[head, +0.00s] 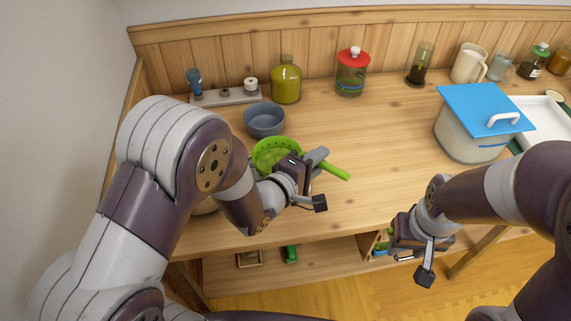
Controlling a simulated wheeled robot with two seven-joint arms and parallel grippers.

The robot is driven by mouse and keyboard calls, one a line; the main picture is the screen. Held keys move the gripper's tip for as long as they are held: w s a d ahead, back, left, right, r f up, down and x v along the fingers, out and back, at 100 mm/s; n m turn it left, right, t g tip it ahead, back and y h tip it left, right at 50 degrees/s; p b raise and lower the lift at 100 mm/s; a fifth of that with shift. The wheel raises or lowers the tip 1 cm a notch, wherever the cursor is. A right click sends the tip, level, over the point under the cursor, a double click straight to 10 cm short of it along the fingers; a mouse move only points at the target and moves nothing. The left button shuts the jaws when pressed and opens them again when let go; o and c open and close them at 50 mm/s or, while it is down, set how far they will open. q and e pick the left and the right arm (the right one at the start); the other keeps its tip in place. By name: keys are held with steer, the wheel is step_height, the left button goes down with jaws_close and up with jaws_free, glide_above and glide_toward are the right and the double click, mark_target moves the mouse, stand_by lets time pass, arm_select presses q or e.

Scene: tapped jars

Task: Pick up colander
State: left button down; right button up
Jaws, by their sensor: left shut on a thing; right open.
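The green colander (268,150) is on the left part of the wooden counter, with its bowl partly hidden behind my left wrist. Its green handle (336,170) points to the right and a little toward the front. My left gripper (318,178) is over the colander and shut on it near where the handle meets the bowl. I cannot tell whether the colander touches the counter. My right gripper (424,262) is open and empty, in front of the counter's front edge at the right.
A blue-grey bowl (264,121) stands just behind the colander. A white container with a blue lid (485,108) stands at the right. Several jars, including a red-lidded one (352,75), line the back wall. The counter's middle (385,135) is clear.

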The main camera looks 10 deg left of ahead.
stand_by(0.3)
arm_select(q)
step_height(320, 180, up, 4)
steer(key=shift+f+p, duration=0.1)
steer(key=shift+p, duration=0.25)
steer(key=d+r, duration=0.7)
steer(key=d, duration=0.4)
steer(key=shift+s+d+r, duration=0.15)
steer(key=shift+s+d, duration=0.05)
steer(key=shift+d, duration=0.15)
stand_by(0.5)
